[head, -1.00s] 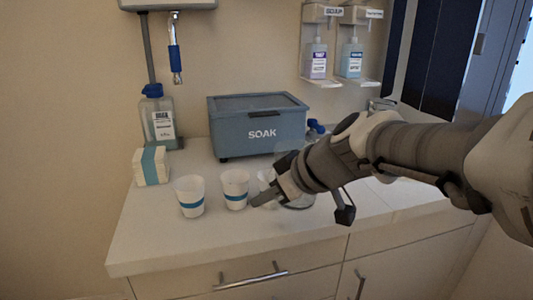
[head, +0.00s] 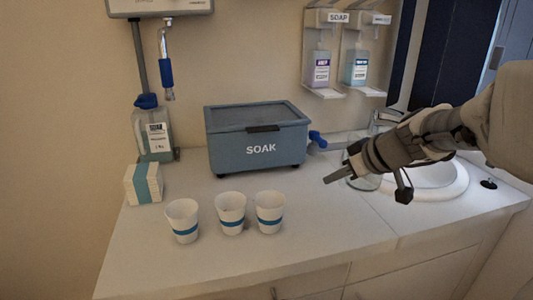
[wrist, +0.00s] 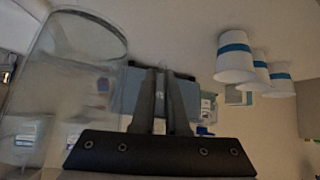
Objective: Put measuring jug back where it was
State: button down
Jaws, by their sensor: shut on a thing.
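The measuring jug (wrist: 75,85) is clear and see-through, and fills the left of the wrist view. In the head view it shows faintly (head: 366,182), partly hidden behind my gripper (head: 334,178), near the sink's left side. My gripper also shows in the wrist view (wrist: 163,85), with its two fingers close together beside the jug. It is shut on the jug, most likely at its handle; the exact contact is hard to see. I cannot tell whether the jug's base touches the counter.
Three white cups with blue bands (head: 231,213) stand at the counter's front. A blue SOAK box (head: 256,140) sits behind them. A paper stack (head: 143,185) and a bottle (head: 155,135) are at left. The white sink (head: 448,183) is at right. The front-middle counter (head: 310,225) is clear.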

jog(key=w+a+f, duration=0.1)
jog(key=a, duration=0.1)
jog(key=w+a+f, duration=0.2)
jog(key=a+f, duration=0.1)
jog(key=shift+w+a+f+b, duration=0.1)
jog(key=shift+w+a+b, duration=0.25)
jog(key=shift+w, duration=0.05)
jog(key=shift+a+f+b, duration=0.1)
jog(key=shift+f+b, duration=0.75)
jog(key=shift+f, duration=1.15)
jog(key=shift+f+b, duration=0.25)
jog(key=shift+b, duration=0.1)
jog(key=c, duration=0.9)
grip_release()
jog(key=shift+r, duration=0.1)
jog(key=shift+r+p, duration=0.2)
jog(key=shift+p, duration=0.2)
jog(key=p+v, duration=0.3)
jog(key=v, duration=0.8)
jog(key=s+m+h, duration=0.1)
jog(key=s+m, duration=0.1)
jog(key=s, duration=0.4)
jog(key=s+a+f+m+g+h, duration=0.1)
jog(key=s+m, duration=0.1)
jog(key=s, duration=0.5)
jog(key=s+f+m+g+h, duration=0.1)
jog(key=s+m+h, duration=0.1)
jog(key=s, duration=0.5)
jog(key=shift+s+a+f, duration=0.15)
jog(key=shift+a, duration=0.2)
